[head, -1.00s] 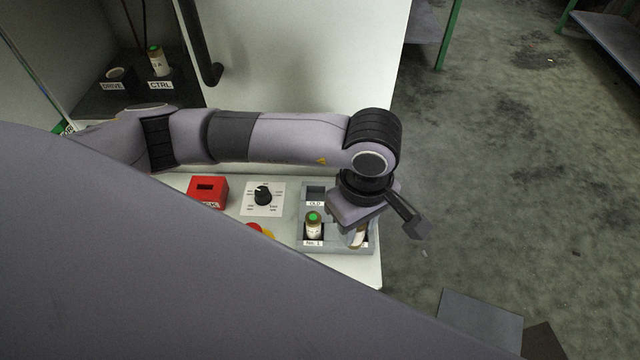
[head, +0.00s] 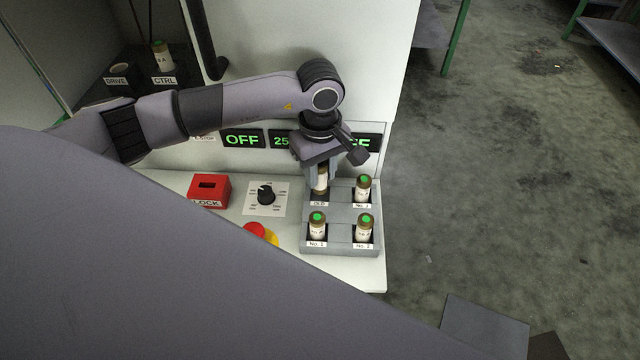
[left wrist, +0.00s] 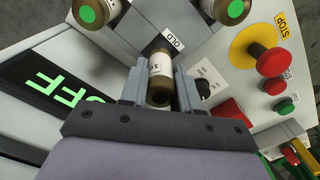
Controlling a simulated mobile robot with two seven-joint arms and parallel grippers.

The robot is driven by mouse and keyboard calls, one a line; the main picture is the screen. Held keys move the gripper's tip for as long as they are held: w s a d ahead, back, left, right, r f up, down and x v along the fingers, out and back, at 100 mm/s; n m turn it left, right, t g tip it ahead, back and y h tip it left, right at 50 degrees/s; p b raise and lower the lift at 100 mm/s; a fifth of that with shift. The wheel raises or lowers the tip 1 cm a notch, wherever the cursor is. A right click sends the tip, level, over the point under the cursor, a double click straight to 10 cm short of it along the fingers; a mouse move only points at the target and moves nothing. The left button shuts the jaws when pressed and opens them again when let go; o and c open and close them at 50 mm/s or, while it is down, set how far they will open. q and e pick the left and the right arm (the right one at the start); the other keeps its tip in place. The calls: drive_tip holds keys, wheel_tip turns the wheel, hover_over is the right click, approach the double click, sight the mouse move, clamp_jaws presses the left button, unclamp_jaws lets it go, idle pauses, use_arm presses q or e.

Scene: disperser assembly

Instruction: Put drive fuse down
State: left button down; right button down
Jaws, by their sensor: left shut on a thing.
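My left gripper (head: 319,184) is shut on a fuse with a white label and dull brass ends (head: 321,179). It points down at the rear-left compartment marked OLD of the grey fuse tray (head: 341,250). In the left wrist view the fuse (left wrist: 160,66) sits between the fingers (left wrist: 160,88), beside the OLD label (left wrist: 174,40). The fuse is roughly upright at that compartment; I cannot tell whether it touches the bottom. Its upper end is hidden in the head view. My right gripper is not in view.
Green-topped fuses stand in the other compartments: front left (head: 317,226), front right (head: 364,228) and rear right (head: 363,188). Left of the tray are a rotary switch (head: 266,195), a red lock box (head: 210,190) and a red stop button (head: 254,230). Lit displays (head: 243,139) stand behind.

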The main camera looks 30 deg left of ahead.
sight(320, 183)
use_arm(q)
wheel_tip(320, 183, down, 3)
drive_tip(key=shift+f+b, duration=0.2)
drive_tip(key=shift+b, duration=0.55)
drive_tip(key=shift+f, duration=0.2)
drive_tip(key=shift+r, duration=0.1)
drive_tip(key=shift+f, duration=0.2)
drive_tip(key=c, duration=0.8)
unclamp_jaws()
drive_tip(key=shift+r, duration=0.15)
